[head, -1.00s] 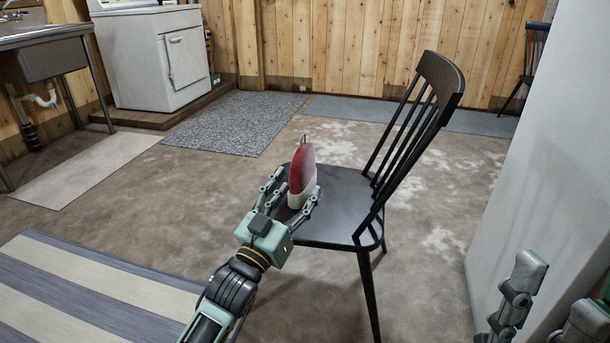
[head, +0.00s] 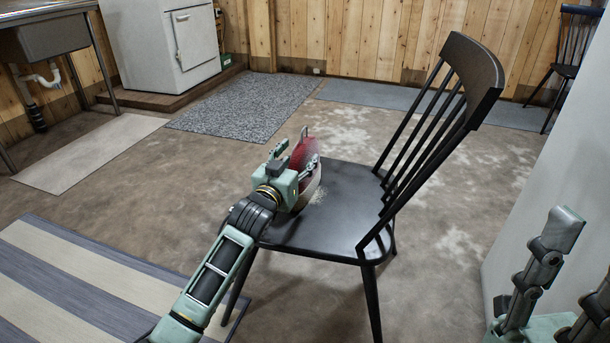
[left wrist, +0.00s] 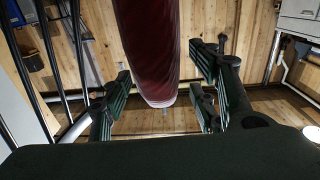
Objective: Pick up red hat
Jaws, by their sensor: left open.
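The red hat (head: 304,150) stands upright near the left side of the black chair's seat (head: 340,228). It has a pale lower rim and a small loop on top. My left gripper (head: 297,165) is at the hat, with fingers spread and partly covering its near side. In the left wrist view, the red hat (left wrist: 150,45) shows between the fingers of the left gripper (left wrist: 160,95). Gaps show on both sides, so the fingers are not closed on it. Parts of my right gripper (head: 550,285) show at the lower right, cut off by the edge.
The chair's slatted back (head: 440,130) rises right of the hat. A pale wall or panel (head: 545,190) stands at the right. A striped rug (head: 90,280) lies at lower left, and a grey mat (head: 245,103) lies behind. Bare floor surrounds the chair.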

